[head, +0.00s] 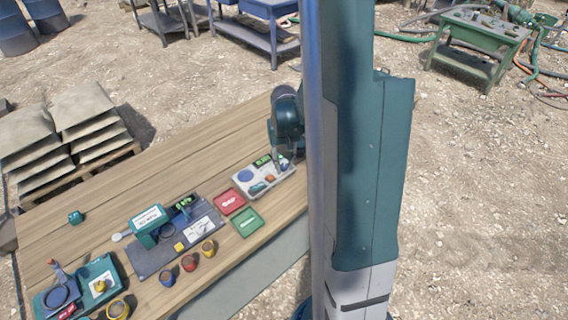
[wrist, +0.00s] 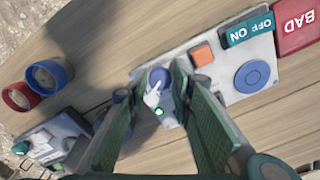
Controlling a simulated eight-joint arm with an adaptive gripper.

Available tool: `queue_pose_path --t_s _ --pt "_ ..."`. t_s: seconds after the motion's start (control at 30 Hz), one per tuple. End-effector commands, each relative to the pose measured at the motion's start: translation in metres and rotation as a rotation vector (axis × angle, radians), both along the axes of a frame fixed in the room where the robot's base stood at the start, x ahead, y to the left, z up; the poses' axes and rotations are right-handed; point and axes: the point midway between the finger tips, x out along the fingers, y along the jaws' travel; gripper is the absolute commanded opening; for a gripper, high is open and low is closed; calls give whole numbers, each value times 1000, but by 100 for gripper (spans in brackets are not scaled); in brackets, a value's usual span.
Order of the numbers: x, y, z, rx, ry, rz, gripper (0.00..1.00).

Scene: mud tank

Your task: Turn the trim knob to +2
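The trim knob (wrist: 158,79), a blue round cap with a pale pointer shape below it, is on the light control panel (wrist: 228,98) in the wrist view. A small green light or mark shows just below the pointer. My gripper (wrist: 158,72) is open, its two dark green fingers on either side of the knob with some gap visible; contact cannot be told. The knob's scale marks are not readable, so its setting cannot be told. In the head view the control panel (head: 245,183) is on the table, partly hidden by my arm.
On the panel are an orange button (wrist: 202,55), a blue disc (wrist: 252,76) and an OFF/ON label (wrist: 250,29). A red BAD tray (wrist: 298,22) and a green tray (head: 247,222) lie beside it. Cups (head: 189,262) and other devices stand farther left on the table (head: 165,180).

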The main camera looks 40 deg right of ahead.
Motion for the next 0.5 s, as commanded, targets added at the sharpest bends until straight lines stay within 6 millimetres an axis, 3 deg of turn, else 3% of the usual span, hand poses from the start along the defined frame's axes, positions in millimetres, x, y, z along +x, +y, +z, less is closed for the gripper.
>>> queue_pose_path --t_s 0.1,0.5 --pt "0 0 0 0 0 0 7" --pt "0 0 -1 0 0 87 7"
